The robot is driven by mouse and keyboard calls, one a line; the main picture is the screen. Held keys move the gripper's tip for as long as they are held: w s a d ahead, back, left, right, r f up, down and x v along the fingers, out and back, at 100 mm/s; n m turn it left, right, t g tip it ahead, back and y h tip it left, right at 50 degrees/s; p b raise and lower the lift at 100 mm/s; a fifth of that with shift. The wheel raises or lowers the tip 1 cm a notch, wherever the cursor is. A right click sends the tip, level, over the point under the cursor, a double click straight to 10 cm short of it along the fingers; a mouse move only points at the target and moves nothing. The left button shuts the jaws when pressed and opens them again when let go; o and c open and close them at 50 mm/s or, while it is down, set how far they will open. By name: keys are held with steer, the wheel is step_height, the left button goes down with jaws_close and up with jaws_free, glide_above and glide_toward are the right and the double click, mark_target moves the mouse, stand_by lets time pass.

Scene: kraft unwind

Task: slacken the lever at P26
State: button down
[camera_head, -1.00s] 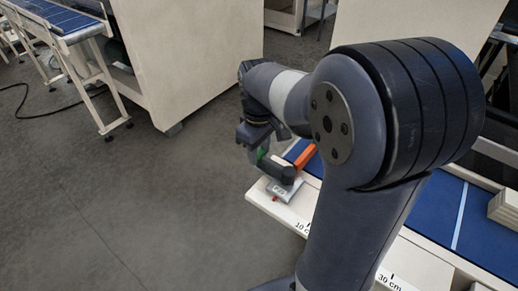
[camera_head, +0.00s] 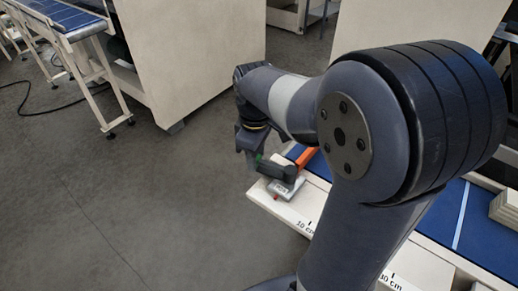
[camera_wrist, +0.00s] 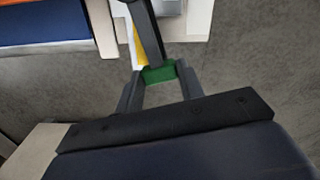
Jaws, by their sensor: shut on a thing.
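A dark lever with a green end (camera_wrist: 158,74) lies between my fingers in the wrist view. My gripper (camera_wrist: 158,82) is shut on that green end. The lever's dark bar (camera_wrist: 146,32) runs up from it, with a yellow strip (camera_wrist: 139,46) alongside. In the head view, my gripper (camera_head: 254,157) is at the lever's left end, and the lever (camera_head: 274,168) runs right to its pivot on a small grey block (camera_head: 287,188). The block sits at the rail's left end. The P26 marking cannot be read.
An orange bar (camera_head: 305,158) stands just behind the lever. A pale rail (camera_head: 290,217) with centimetre marks edges the blue belt (camera_head: 472,212). A large pale cabinet (camera_head: 190,55) stands behind. The grey floor at left is open, with a black cable (camera_head: 45,110) farther back.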

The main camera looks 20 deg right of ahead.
steer(key=s+n, duration=0.1)
steer(key=n, duration=0.1)
steer(key=s+a+n, duration=0.2)
steer(key=s+n, duration=0.1)
steer(key=shift+n, duration=0.3)
steer(key=s+n, duration=0.2)
steer(key=shift+n, duration=0.3)
steer(key=shift+s+d+n+p, duration=0.15)
steer(key=shift+s+n+p, duration=0.15)
steer(key=shift+s+n, duration=0.95)
steer(key=shift+w+n, duration=0.15)
steer(key=shift+n, duration=0.1)
steer(key=c, duration=0.9)
jaws_free()
steer(key=shift+r, duration=0.1)
